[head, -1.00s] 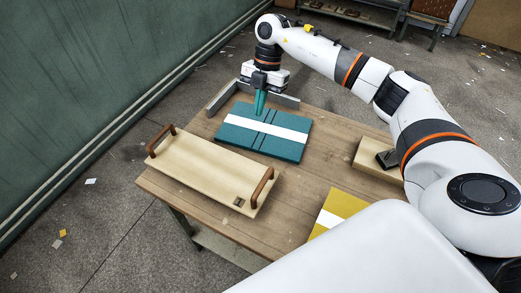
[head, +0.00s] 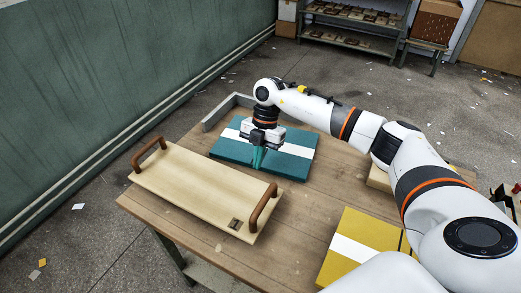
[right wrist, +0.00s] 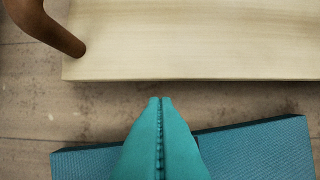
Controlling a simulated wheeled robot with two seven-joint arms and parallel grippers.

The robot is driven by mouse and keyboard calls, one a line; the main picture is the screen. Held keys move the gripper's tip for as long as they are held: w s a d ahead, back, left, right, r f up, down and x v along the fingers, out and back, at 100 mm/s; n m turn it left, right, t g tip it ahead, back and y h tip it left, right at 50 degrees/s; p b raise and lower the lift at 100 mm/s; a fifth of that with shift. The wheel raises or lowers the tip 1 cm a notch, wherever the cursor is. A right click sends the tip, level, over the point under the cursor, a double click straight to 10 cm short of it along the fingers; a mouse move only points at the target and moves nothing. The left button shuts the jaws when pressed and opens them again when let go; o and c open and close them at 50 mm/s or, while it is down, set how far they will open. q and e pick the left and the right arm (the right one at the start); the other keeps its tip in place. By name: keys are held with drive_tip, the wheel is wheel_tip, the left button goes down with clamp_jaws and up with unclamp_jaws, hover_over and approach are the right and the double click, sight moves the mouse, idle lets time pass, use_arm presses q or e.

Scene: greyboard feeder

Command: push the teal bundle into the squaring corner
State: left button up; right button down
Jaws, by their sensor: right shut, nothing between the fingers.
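The teal bundle (head: 287,170), with a white band, lies flat on the wooden table. The grey squaring corner (head: 222,111) stands behind it at the table's far left; my right arm hides part of it. My right gripper (head: 257,167) is shut and empty, pointing down at the bundle's near long side. In the right wrist view its teal fingertips (right wrist: 160,100) reach past the bundle's edge (right wrist: 258,146), over the strip of table before the tray. I cannot tell whether the fingers touch the bundle. My left gripper is not in view.
A pale wooden tray (head: 195,190) with brown handles lies close in front of the bundle. A yellow bundle (head: 365,230) with a white band lies at the near right. A wooden block (head: 379,179) is partly behind my right arm. Bare table (head: 305,215) shows between tray and yellow bundle.

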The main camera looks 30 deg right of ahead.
sight(260, 176)
drive_tip(key=x, duration=0.6)
drive_tip(key=shift+s+r+p, duration=0.1)
drive_tip(key=shift+p, duration=0.2)
drive_tip(key=w+d, duration=0.2)
drive_tip(key=d, duration=0.1)
drive_tip(key=shift+r, duration=0.2)
drive_tip(key=shift+w+d, duration=0.15)
drive_tip(key=shift+d, duration=0.1)
